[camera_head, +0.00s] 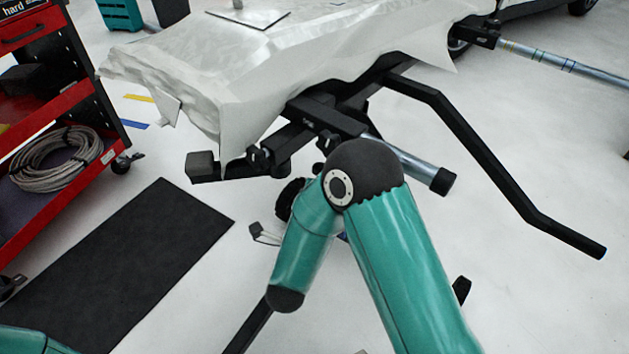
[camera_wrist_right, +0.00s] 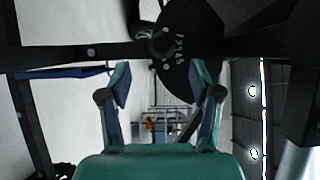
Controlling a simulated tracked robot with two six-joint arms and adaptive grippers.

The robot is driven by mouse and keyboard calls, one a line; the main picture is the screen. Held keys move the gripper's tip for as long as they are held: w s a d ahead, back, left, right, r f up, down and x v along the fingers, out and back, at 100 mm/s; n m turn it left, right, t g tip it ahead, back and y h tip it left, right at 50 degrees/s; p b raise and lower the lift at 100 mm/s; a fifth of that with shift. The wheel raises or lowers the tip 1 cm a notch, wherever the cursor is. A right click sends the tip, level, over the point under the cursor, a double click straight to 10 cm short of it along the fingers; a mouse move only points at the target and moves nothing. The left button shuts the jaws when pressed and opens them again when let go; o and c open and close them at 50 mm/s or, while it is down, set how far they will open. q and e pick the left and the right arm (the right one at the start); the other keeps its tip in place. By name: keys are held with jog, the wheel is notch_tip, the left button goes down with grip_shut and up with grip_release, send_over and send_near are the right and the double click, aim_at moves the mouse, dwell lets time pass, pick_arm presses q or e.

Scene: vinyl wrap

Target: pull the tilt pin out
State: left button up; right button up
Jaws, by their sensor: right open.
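In the right wrist view my right gripper (camera_wrist_right: 160,72) is open, with its two fingers apart and nothing held between them. Just beyond the fingertips is a black rounded plate (camera_wrist_right: 190,48) with pale lettering. A small round knob or pin end (camera_wrist_right: 160,42) sits at the plate's left side, roughly in line with the gap; I cannot tell for certain that it is the tilt pin. In the head view the black stand joint (camera_head: 318,115) is beyond my right arm, which hides the right gripper and part of the joint. My left gripper is not in view.
A white-covered panel (camera_head: 270,70) rests on the stand. A long black bent bar (camera_head: 480,155) reaches to the right, and a grey tube (camera_head: 405,160) lies behind my elbow. A red cart (camera_head: 60,200) with a coiled hose (camera_head: 58,160) and a black mat (camera_head: 120,265) are left.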

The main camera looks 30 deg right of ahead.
jog(key=v, duration=0.4)
dwell(0.5)
